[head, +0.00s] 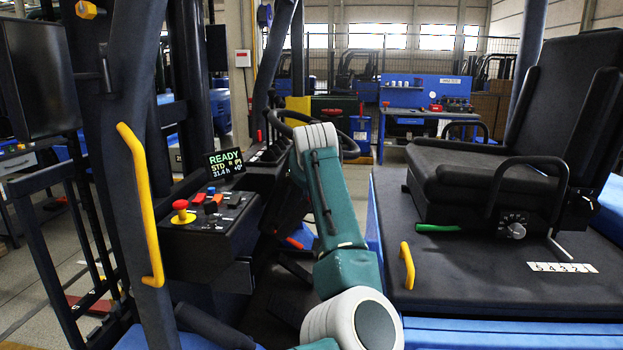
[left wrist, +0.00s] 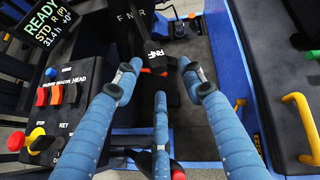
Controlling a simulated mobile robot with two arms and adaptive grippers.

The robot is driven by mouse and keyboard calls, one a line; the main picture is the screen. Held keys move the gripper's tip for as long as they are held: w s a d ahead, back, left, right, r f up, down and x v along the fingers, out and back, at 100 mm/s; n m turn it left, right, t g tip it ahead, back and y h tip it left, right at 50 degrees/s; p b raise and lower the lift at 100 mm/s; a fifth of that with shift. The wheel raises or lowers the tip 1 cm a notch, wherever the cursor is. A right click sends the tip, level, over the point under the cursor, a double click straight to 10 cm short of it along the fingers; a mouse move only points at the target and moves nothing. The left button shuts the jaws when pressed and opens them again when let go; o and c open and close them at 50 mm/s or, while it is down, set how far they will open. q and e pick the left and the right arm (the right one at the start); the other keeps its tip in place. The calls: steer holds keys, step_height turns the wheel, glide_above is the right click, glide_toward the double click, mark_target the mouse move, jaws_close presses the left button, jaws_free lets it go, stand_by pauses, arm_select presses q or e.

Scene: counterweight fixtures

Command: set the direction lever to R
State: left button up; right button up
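In the left wrist view, my left gripper (left wrist: 160,70) has its blue fingers spread apart, with nothing seen between the tips. A black part marked RNF (left wrist: 155,58), with a red-orange piece by it, shows between and beyond the fingertips. It may be the direction lever; its position is hard to tell. A dark panel lettered F N R (left wrist: 132,15) is above it. In the head view my arm hides the gripper and lever area.
A switch box (head: 210,215) with a red mushroom button (head: 180,206) stands left of my arm. A steering wheel (head: 345,150) is behind the arm. The seat (head: 490,170) and a yellow handle (head: 407,264) are at right. A yellow grab bar (head: 143,205) is at left.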

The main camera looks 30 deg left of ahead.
arm_select(q)
steer(key=v, duration=0.7)
steer(key=shift+s+r, duration=0.15)
steer(key=shift+s, duration=0.05)
steer(key=shift+d, duration=0.1)
